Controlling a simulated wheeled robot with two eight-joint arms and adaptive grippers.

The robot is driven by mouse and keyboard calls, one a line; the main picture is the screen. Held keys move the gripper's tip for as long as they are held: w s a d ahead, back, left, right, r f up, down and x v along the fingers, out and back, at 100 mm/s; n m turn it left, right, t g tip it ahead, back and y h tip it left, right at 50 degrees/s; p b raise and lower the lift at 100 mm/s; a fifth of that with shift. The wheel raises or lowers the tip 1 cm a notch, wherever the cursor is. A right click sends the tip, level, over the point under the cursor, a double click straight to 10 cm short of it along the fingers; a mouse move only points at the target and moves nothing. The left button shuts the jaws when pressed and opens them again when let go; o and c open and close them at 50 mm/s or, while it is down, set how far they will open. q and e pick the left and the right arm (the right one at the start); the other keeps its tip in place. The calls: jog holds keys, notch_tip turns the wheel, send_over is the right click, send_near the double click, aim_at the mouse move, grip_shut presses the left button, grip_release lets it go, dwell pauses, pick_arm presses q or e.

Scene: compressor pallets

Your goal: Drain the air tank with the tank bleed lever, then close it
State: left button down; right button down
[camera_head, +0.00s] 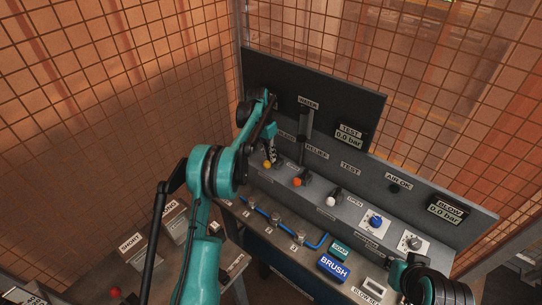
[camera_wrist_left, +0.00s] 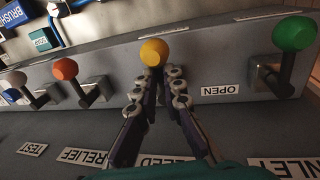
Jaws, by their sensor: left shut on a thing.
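My left gripper (camera_wrist_left: 157,82) is shut on this lever, one finger on each side below the knob. In the head view the gripper (camera_head: 269,148) comes down on the lever from above. The lever's stem and base are mostly hidden by the fingers.
Orange (camera_head: 297,182) and white (camera_head: 330,202) levers stand right of it. A green-knobbed inlet lever (camera_wrist_left: 294,34) is the other neighbour. The test display (camera_head: 349,138) and blow display (camera_head: 445,209) read 0.0 bar. A wire mesh fence (camera_head: 120,80) closes the back.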

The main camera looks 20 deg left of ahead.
pick_arm(q)
jog(key=shift+s+a+f, duration=0.1)
jog(key=shift+s+f, duration=0.05)
jog(key=shift+s, duration=0.05)
jog(key=c, duration=1.6)
grip_release()
jog(key=shift+s+a, duration=0.1)
jog(key=shift+a, duration=0.05)
jog(key=shift+r, duration=0.3)
jog(key=r, duration=0.3)
jog(key=a+r, duration=0.1)
jog(key=r, duration=0.3)
jog(key=a+r, duration=0.1)
jog(key=r, duration=0.3)
jog(key=shift+w+a+r, duration=0.1)
jog(key=shift+w+r, duration=0.1)
jog(key=shift+w, duration=0.2)
